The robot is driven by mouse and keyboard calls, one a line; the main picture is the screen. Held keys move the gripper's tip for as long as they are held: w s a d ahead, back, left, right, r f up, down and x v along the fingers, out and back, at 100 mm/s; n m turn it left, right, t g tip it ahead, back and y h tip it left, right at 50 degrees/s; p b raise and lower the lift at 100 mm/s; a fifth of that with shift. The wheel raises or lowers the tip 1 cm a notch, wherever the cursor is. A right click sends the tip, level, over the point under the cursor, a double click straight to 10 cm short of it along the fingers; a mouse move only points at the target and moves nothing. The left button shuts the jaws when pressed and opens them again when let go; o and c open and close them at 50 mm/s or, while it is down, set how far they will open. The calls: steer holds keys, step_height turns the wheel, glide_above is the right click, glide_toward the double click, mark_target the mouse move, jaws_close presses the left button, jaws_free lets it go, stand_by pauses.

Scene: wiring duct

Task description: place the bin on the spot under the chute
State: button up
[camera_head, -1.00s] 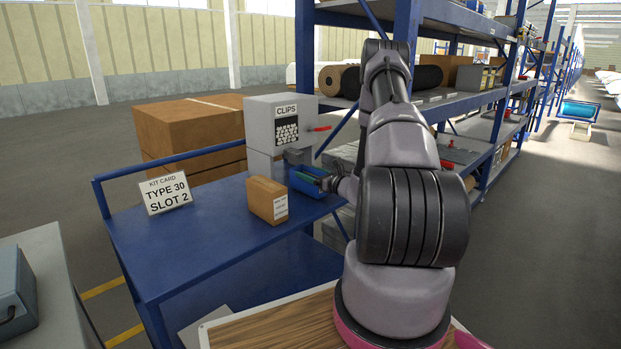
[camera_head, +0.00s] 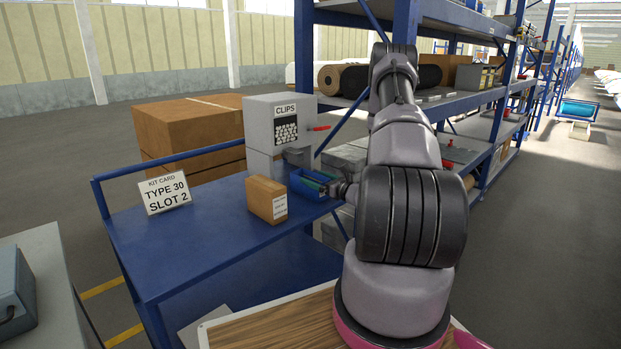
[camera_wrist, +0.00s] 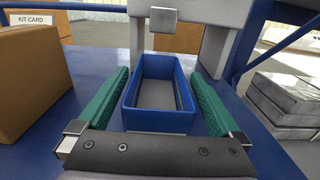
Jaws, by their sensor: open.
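The blue bin (camera_head: 313,184) stands on the blue table just in front of the grey clips dispenser (camera_head: 281,132). In the wrist view the bin (camera_wrist: 160,126) is upright and looks empty. The dispenser's chute (camera_wrist: 163,20) hangs over the far side of the bin in that view. My gripper (camera_wrist: 164,103) is open, with a green finger on each side of the bin and a narrow gap showing. In the head view my gripper (camera_head: 335,187) is small and partly hidden by my arm. The spot under the chute is not clearly visible.
A cardboard box (camera_head: 266,200) stands left of the bin, and a kit card (camera_head: 166,192) reading "TYPE 30 SLOT 2" stands farther left. The dispenser has a red lever (camera_head: 318,128). Shelving (camera_head: 404,55) rises behind.

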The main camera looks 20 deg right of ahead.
steer(key=v, duration=0.9)
steer(key=s+a+r+n+g+y, duration=0.35)
steer(key=a+r+n+g, duration=0.35)
steer(key=a+r, duration=0.4)
steer(key=s+a+r+n+g+y, duration=0.35)
steer(key=a+r+n+g, duration=0.25)
steer(key=a+r+n, duration=0.45)
steer(key=s+r+n+t+h, duration=0.3)
steer(key=s+r+n+h, duration=0.7)
steer(key=s+r, duration=0.4)
steer(key=s+a+h, duration=0.1)
steer(key=s, duration=0.3)
steer(key=shift+s, duration=0.25)
